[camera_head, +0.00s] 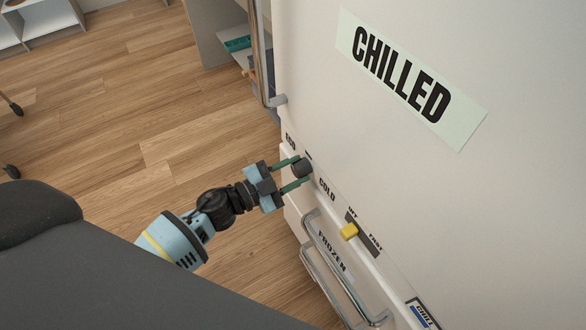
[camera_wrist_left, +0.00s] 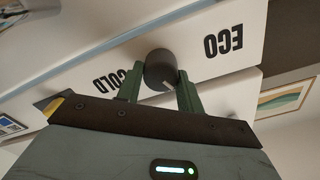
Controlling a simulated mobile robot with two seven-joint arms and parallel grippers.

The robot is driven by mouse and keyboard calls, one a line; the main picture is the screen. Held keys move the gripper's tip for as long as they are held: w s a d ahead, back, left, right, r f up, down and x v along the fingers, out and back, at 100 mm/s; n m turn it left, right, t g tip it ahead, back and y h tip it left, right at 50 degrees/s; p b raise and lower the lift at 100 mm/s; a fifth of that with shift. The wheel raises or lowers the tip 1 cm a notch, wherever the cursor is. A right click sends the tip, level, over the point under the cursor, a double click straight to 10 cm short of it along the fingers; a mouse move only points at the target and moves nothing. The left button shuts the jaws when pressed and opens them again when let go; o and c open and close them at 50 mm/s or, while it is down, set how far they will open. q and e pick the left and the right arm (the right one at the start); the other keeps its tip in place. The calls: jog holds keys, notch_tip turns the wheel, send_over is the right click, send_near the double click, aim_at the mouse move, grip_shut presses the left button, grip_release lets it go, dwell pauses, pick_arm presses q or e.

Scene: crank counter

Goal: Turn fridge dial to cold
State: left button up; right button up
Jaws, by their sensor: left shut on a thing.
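The fridge dial (camera_head: 302,167) is a small dark round knob on the strip below the upper door. ECO (camera_head: 290,142) is printed on one side of it and COLD (camera_head: 327,189) on the other. My left gripper (camera_head: 301,171) has its two green fingers on either side of the dial, shut on it. In the left wrist view the dial (camera_wrist_left: 159,66) sits between the fingers, with ECO (camera_wrist_left: 223,40) to its right and COLD (camera_wrist_left: 116,80) to its left, partly hidden by a finger. A short pale mark shows on the dial; which label it points to is unclear. My right gripper is out of view.
A yellow slider (camera_head: 349,232) sits farther along the same strip. The FROZEN drawer handle (camera_head: 335,275) and a vertical door handle (camera_head: 262,55) stick out nearby. The CHILLED sign (camera_head: 402,75) is on the upper door. Open wooden floor (camera_head: 130,110) lies left.

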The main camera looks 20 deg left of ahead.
pick_arm(q)
jog(key=m, duration=0.5)
jog(key=shift+f+m, duration=0.1)
jog(key=shift+m, duration=0.2)
jog(key=m+b, duration=0.1)
jog(key=m, duration=0.2)
jog(key=shift+s+f+m, duration=0.1)
jog(key=shift+m, duration=0.2)
jog(key=m+b, duration=0.1)
jog(key=m, duration=0.4)
jog(key=shift+f+m+b, duration=0.1)
jog(key=shift+m+b, duration=0.3)
jog(key=shift+m, duration=0.7)
jog(key=shift+b, duration=0.3)
jog(key=shift+m, duration=0.4)
jog(key=o, duration=1)
